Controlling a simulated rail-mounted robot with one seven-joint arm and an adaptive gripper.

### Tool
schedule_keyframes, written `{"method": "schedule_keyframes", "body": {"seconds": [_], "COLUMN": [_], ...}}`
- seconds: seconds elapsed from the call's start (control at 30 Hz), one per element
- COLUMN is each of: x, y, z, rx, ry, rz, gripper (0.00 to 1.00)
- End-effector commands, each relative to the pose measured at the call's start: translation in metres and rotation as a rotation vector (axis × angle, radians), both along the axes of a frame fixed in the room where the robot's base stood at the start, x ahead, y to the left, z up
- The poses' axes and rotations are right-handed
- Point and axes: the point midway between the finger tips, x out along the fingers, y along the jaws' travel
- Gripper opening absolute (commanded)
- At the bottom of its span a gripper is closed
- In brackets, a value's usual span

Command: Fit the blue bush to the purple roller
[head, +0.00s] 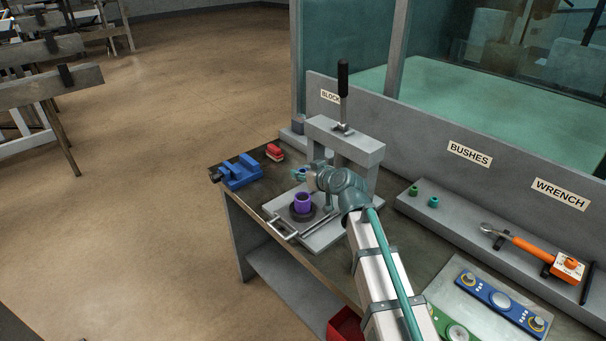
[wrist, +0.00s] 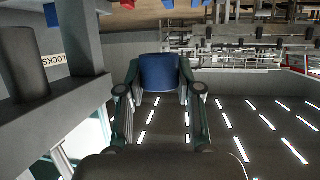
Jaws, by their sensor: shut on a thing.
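The purple roller (head: 303,202) stands upright in a dark round holder on the grey base plate of a press. My gripper (head: 300,174) is a little above and behind the roller, apart from it, beside the press frame. It is shut on the blue bush (wrist: 159,73), which shows between the two fingertips in the wrist view. In the head view the bush (head: 301,174) is small and partly hidden by the gripper. The roller cannot be made out in the wrist view.
The grey press frame (head: 345,146) with a black-handled lever (head: 343,80) stands close by my arm. Green (head: 414,190) and teal (head: 433,202) bushes and an orange wrench (head: 535,250) are at the right.

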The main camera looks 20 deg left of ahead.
Motion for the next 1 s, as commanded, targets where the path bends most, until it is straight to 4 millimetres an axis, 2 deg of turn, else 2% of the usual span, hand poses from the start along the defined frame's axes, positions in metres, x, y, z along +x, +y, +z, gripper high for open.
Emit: {"method": "schedule_keyframes", "body": {"seconds": [0.63, 1.0], "x": [0.0, 0.0], "y": [0.0, 0.0], "z": [-0.05, -0.058], "rx": [0.001, 0.001], "ry": [-0.001, -0.001], "rz": [0.0, 0.0], "gripper": [0.11, 0.11]}}
